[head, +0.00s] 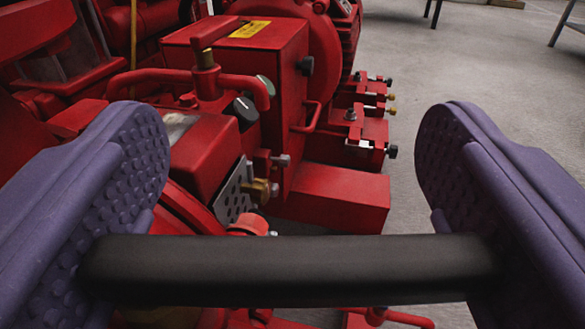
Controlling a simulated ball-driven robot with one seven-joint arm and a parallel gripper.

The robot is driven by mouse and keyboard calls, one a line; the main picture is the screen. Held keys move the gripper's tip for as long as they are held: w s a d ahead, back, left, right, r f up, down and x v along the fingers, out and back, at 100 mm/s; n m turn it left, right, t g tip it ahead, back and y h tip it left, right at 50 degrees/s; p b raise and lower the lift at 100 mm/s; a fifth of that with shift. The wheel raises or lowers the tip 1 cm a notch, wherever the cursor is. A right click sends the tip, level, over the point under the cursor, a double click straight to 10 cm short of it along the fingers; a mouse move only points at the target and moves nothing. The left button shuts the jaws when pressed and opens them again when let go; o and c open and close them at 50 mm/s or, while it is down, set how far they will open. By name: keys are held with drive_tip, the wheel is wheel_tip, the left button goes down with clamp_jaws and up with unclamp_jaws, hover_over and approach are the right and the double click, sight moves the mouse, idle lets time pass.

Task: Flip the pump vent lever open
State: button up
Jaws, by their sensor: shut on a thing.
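My gripper (293,165) has two purple, dimpled fingers, one at each side of the view. They are set wide apart and shut on a black bar (290,268). The bar runs level between the finger pads in the lower part of the picture, and its ends meet the pads. I cannot tell whether this bar is part of the pump vent lever.
The red pump machinery (290,95) fills the left and middle, with a yellow label (250,29) on its box. A black knob (245,112) and brass fitting (262,190) stick out. Bare grey floor (480,75) lies to the right, with dark stand legs at the back.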

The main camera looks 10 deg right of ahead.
drive_tip(key=shift+w+r, duration=0.2)
drive_tip(key=shift+r, duration=0.15)
drive_tip(key=o, duration=1.3)
drive_tip(key=shift+s+f, duration=0.1)
drive_tip(key=shift+s, duration=0.05)
drive_tip(key=shift+p+v, duration=1.5)
drive_tip(key=shift+v, duration=2.3)
